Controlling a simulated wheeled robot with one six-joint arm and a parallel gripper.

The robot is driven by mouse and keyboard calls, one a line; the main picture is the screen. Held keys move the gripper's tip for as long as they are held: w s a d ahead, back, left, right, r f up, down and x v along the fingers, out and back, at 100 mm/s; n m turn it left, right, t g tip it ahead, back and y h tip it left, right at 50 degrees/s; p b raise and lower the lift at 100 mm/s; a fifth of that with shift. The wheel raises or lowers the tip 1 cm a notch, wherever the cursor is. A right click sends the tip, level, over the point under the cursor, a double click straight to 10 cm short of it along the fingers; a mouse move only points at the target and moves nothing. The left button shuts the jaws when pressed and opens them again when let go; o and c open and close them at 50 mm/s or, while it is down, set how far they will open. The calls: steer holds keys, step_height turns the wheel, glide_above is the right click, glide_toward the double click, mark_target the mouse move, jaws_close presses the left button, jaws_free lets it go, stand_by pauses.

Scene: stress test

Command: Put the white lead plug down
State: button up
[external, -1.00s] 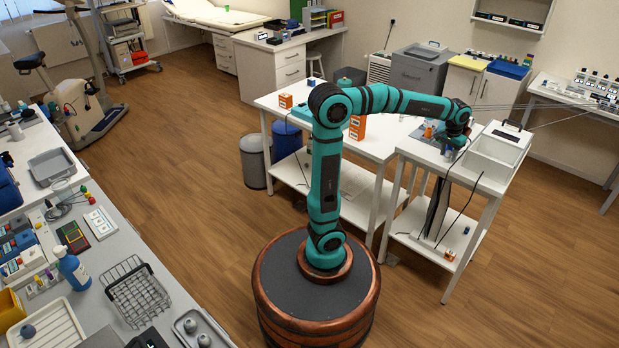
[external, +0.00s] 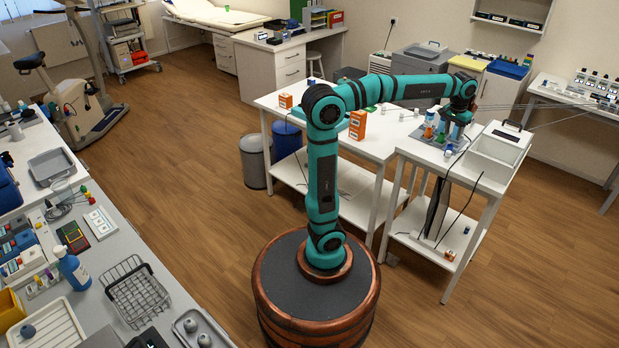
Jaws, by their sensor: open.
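My gripper (external: 456,133) points down above the small white table (external: 417,152) at the right. It is open, and its fingertips are small and partly lost among the things behind them.
An orange-and-white bottle (external: 429,124) stands left of the gripper. A white open box (external: 493,157) stands to the right on the same table. Thin grey leads stretch from the gripper area toward the right-hand bench. An orange box (external: 357,125) stands on the longer white table.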

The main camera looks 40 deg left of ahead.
steer(key=shift+r, duration=0.55)
steer(key=s+a+r+n+t+h, duration=0.1)
steer(key=s+a+r+t, duration=0.2)
steer(key=a, duration=0.5)
steer(key=s+a+r+t+h, duration=0.1)
steer(key=s+a+t, duration=0.1)
steer(key=a+t, duration=0.45)
steer(key=s+a+r+n+t+y, duration=0.1)
steer(key=s+a+r+t+y, duration=0.1)
steer(key=s+a+t, duration=0.4)
steer(key=shift+s+a+r, duration=0.55)
steer(key=shift+s+a, duration=2.05)
steer(key=shift+s, duration=0.2)
steer(key=shift+t, duration=0.25)
